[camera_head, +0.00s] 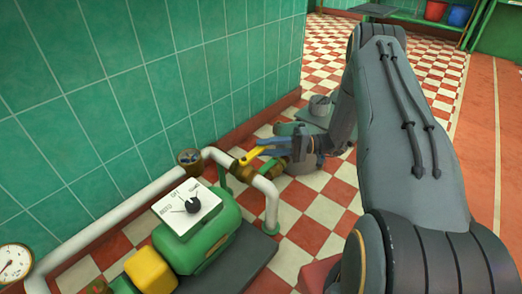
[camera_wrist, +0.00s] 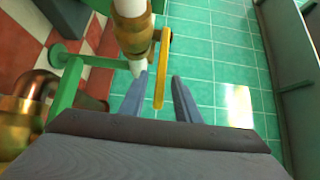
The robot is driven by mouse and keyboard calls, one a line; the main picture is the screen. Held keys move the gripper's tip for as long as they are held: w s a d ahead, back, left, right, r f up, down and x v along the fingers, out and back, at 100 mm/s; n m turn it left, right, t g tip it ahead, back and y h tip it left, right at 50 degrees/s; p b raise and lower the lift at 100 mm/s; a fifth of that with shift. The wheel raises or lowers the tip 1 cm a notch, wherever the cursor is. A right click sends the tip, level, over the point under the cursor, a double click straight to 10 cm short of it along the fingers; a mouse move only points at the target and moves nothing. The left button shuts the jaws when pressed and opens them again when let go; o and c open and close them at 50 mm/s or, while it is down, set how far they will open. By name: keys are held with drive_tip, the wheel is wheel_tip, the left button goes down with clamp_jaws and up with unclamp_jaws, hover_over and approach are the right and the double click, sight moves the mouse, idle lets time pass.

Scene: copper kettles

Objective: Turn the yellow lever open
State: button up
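The yellow lever (camera_head: 252,156) sits on a brass valve (camera_head: 243,172) on the white pipe, beside the green tiled wall. In the wrist view the lever (camera_wrist: 161,72) reaches from the brass valve (camera_wrist: 136,36) down between my two fingers. My gripper (camera_wrist: 160,80) is open, one finger on each side of the lever's free end, with a visible gap on the right. Whether the left finger touches the lever is unclear. In the head view my gripper (camera_head: 270,147) is at the lever, coming from the right.
A green pump with a white dial box (camera_head: 188,206) stands left of the valve. A pressure gauge (camera_head: 14,262) and a yellow block (camera_head: 150,270) are at lower left. Checkered floor lies right of the pipe.

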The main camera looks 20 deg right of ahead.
drive_tip(key=shift+w+a, duration=0.2)
drive_tip(key=shift+a, duration=0.7)
drive_tip(key=shift+c, duration=0.5)
clamp_jaws()
